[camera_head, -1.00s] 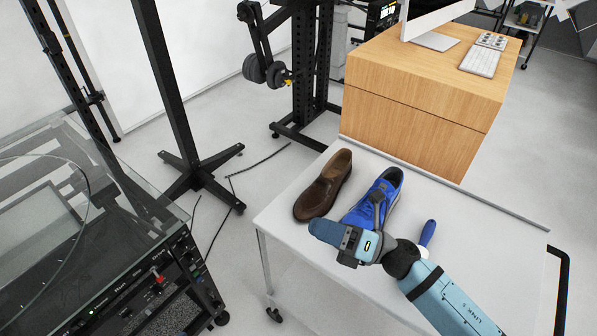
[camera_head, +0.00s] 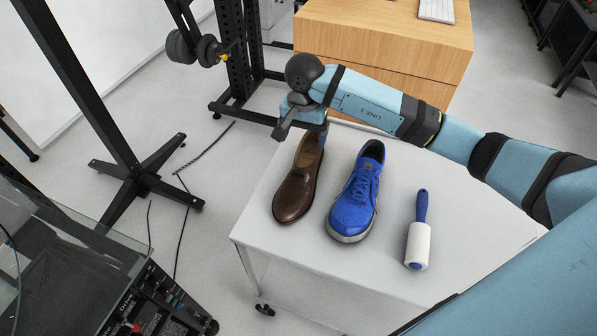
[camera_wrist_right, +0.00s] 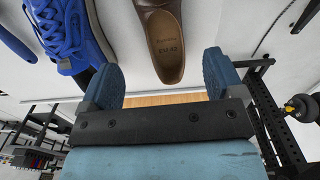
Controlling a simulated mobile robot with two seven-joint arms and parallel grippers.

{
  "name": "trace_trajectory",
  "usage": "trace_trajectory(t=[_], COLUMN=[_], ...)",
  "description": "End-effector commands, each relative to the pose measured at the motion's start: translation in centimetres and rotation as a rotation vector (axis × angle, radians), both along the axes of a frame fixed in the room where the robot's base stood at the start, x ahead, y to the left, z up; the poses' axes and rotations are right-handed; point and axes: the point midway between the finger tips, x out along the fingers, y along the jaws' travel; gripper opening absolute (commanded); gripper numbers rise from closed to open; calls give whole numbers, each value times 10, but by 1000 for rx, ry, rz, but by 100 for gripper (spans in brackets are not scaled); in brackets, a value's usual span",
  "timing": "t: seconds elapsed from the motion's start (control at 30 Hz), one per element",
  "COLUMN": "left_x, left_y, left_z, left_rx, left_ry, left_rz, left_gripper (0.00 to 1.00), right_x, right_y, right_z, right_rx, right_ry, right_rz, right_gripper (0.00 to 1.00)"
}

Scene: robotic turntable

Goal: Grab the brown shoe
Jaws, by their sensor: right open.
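The brown shoe (camera_head: 296,184) lies upright on the white table (camera_head: 310,268), toe to the front. In the right wrist view the brown shoe (camera_wrist_right: 165,45) shows its tan insole. My right gripper (camera_head: 316,132) is at the shoe's heel end in the head view. In the right wrist view my right gripper (camera_wrist_right: 160,78) is open, with the heel lying between its two blue fingertips. I cannot tell whether either finger touches it. My left gripper is in neither view.
A blue sneaker (camera_head: 354,194) stands right of the brown shoe, also seen close to one finger in the wrist view (camera_wrist_right: 65,30). A lint roller (camera_head: 418,236) lies further right. A wooden cabinet (camera_head: 390,40) stands behind the table.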

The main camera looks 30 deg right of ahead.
Motion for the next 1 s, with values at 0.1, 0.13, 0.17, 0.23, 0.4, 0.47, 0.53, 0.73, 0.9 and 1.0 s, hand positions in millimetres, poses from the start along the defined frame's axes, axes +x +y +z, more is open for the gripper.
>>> trace_trajectory(t=[0.1, 0.13, 0.17, 0.23, 0.4, 0.47, 0.53, 0.73, 0.9, 1.0], left_x=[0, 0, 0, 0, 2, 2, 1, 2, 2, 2], left_y=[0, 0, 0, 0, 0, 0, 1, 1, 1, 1], left_z=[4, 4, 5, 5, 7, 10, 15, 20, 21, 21], left_rx=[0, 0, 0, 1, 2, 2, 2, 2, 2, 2], left_ry=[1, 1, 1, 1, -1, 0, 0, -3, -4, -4], left_rz=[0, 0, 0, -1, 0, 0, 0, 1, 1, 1], left_gripper=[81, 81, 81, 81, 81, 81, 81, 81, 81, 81], right_x=[-1, -1, -1, -1, -1, -2, -4, -3, -3, -3], right_y=[1, 1, 1, 1, 2, 2, 3, 3, 2, 2], right_z=[-23, -27, -32, -39, -50, -56, -67, -94, -98, -98], right_rx=[4, 4, 3, 4, 5, 4, 6, 5, 4, 4], right_ry=[4, 2, 3, 2, 2, 4, 5, 2, 0, 0], right_rz=[-1, -1, -2, -3, -1, -2, -2, -3, -1, -1], right_gripper=[87, 87, 87, 87, 87, 87, 87, 87, 87, 87])
